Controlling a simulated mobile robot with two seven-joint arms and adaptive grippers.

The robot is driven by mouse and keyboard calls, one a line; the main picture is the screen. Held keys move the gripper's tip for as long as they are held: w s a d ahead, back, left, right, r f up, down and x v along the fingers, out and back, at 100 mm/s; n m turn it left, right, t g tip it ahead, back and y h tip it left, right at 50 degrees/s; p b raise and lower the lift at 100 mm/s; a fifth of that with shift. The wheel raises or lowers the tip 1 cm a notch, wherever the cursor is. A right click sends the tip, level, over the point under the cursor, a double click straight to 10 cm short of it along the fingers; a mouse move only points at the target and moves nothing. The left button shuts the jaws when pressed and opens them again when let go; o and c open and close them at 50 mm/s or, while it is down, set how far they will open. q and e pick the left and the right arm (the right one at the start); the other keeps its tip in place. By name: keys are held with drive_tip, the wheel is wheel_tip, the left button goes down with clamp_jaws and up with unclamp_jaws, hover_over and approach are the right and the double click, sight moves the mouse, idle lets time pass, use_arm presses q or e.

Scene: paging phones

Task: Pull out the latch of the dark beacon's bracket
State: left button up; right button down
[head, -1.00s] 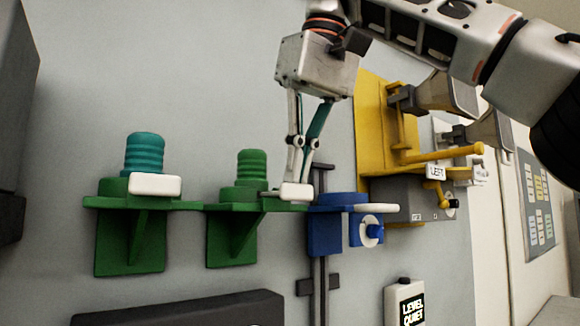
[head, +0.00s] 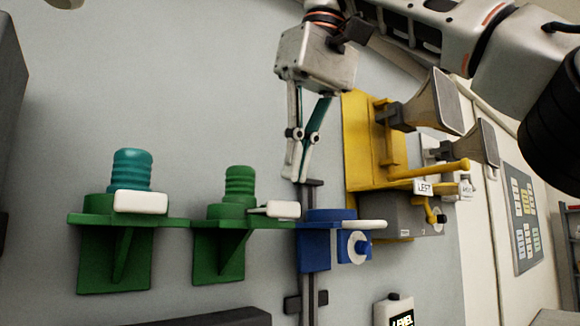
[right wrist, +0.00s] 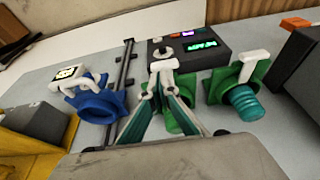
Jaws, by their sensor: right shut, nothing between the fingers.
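Two green brackets stand side by side on the grey panel in the head view. The left bracket (head: 115,262) holds a teal ribbed beacon (head: 124,170), with a white latch (head: 141,202) close against its front. The right bracket (head: 218,258) holds a darker green ribbed beacon (head: 240,184). Its white latch (head: 283,209) sticks out to the right, with a thin stem showing. My right gripper (head: 296,178) is shut and empty, just above and apart from that latch. In the right wrist view, my gripper fingers (right wrist: 160,80) hide much of the green bracket (right wrist: 184,112). My left gripper is not seen.
A blue bracket (head: 314,250) sits right of the green ones, beside a dark vertical rail (head: 306,282). Farther right are a yellow mount (head: 367,150) and horn speakers (head: 430,102). A dark console (right wrist: 192,45) shows in the right wrist view.

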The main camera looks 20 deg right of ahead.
drive_tip(key=s+d, duration=0.3)
drive_tip(key=s, duration=0.7)
drive_tip(key=shift+d, duration=0.3)
